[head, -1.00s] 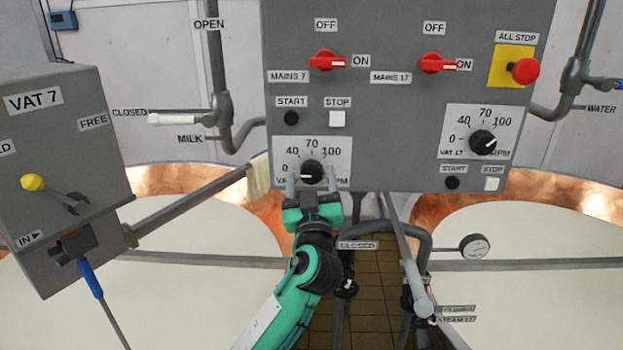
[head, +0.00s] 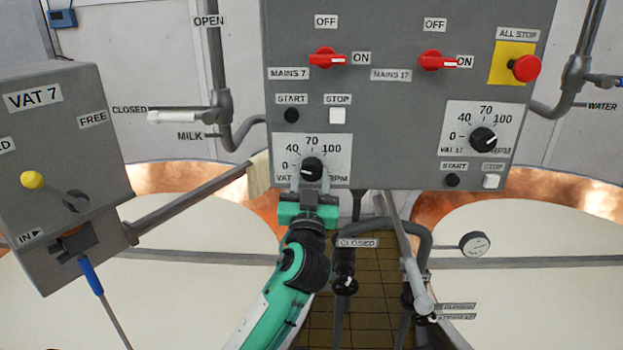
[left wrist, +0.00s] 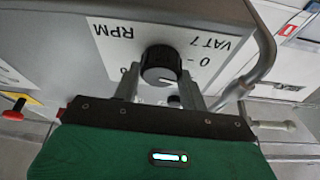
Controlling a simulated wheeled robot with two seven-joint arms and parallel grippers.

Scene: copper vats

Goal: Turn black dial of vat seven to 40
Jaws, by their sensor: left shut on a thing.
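The black dial of vat seven (head: 312,169) sits on a white scale plate (head: 336,144) marked 0, 40, 70 and 100, low on the grey panel. Its white mark points left, at about 0. My left gripper (head: 311,183) reaches up from below and is shut on the dial, one finger on each side. In the left wrist view the dial (left wrist: 160,66) shows upside down between the fingertips of the left gripper (left wrist: 163,90). My right gripper is in neither view.
The similar vat 17 dial (head: 483,139) is to the right. Start (head: 291,115) and stop (head: 337,115) buttons sit just above the vat seven scale. Red mains switches (head: 327,59) and a red all-stop button (head: 526,68) are higher. Pipes and a valve run below the panel.

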